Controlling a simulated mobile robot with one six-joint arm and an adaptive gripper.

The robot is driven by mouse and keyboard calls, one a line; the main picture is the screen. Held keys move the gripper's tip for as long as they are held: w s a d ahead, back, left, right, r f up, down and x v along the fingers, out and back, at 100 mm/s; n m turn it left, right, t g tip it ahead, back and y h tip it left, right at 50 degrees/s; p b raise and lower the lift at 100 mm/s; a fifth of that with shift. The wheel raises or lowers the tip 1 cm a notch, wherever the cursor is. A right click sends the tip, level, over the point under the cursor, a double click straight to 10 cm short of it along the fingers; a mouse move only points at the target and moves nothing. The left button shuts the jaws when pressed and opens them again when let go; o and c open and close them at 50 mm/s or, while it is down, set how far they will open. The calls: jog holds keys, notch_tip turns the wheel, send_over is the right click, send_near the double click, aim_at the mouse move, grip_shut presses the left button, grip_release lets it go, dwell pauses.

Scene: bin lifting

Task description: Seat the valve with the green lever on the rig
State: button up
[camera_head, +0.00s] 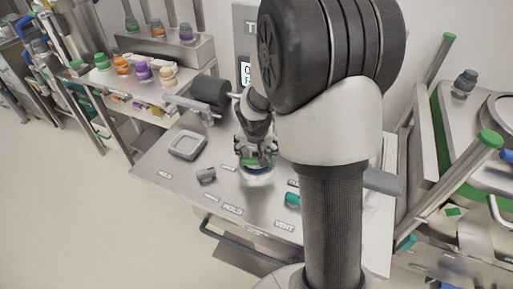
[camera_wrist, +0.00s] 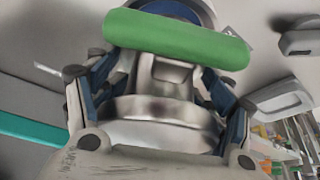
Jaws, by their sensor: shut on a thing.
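The valve with the green lever shows large in the wrist view: a long green lever (camera_wrist: 178,38) over a shiny metal body (camera_wrist: 155,110). My gripper (camera_wrist: 160,82) is shut on the metal body, with blue-padded fingers on both sides. In the head view my gripper (camera_head: 256,153) points down over the steel bench, and the green lever (camera_head: 249,162) shows between its fingers. A round part with a blue band (camera_head: 257,171) sits just below the lever. I cannot tell whether the valve touches it. The steel bench top (camera_head: 225,210) carries labels such as HOLD and VENT.
A square grey tray (camera_head: 187,144) and a small grey knob (camera_head: 205,176) are left of my gripper. A teal knob (camera_head: 292,199) is to the right. A shelf of coloured parts (camera_head: 140,70) is at the back left.

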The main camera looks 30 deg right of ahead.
jog(key=shift+f+b, duration=0.45)
jog(key=shift+f, duration=0.65)
dwell(0.3)
jog(key=o, duration=2)
jog(key=shift+s+f, duration=0.1)
jog(key=shift+f, duration=0.05)
jog(key=shift+r+p, duration=3.45)
jog(key=shift+r, duration=1.2)
